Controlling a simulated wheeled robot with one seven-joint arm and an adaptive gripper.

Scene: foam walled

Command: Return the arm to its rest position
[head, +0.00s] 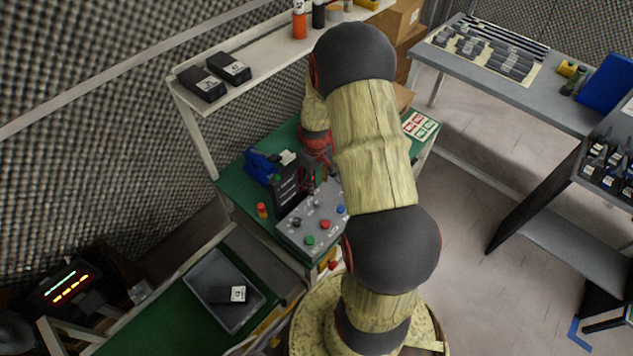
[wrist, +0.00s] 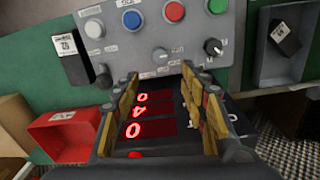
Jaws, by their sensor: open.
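My arm rises from its base and bends over at a dark elbow, with its wrist reaching down to the green bench (head: 232,182). My gripper (wrist: 163,84) is open in the wrist view, with a finger on each side and nothing held between them. A dark display with red digits (wrist: 140,112) shows between the fingers; I cannot tell how far it is from them. The grey control panel (wrist: 160,45) with coloured buttons lies just past the fingertips. It also shows in the head view (head: 300,232), where my arm mostly hides the gripper.
A black upright device (head: 288,192) and a blue object (head: 262,165) stand near my wrist. A grey bin (head: 200,308) holds a black labelled block (head: 222,295). A shelf (head: 255,60) carries black blocks and bottles. A red bin (wrist: 65,137) is at left. Floor at right is clear.

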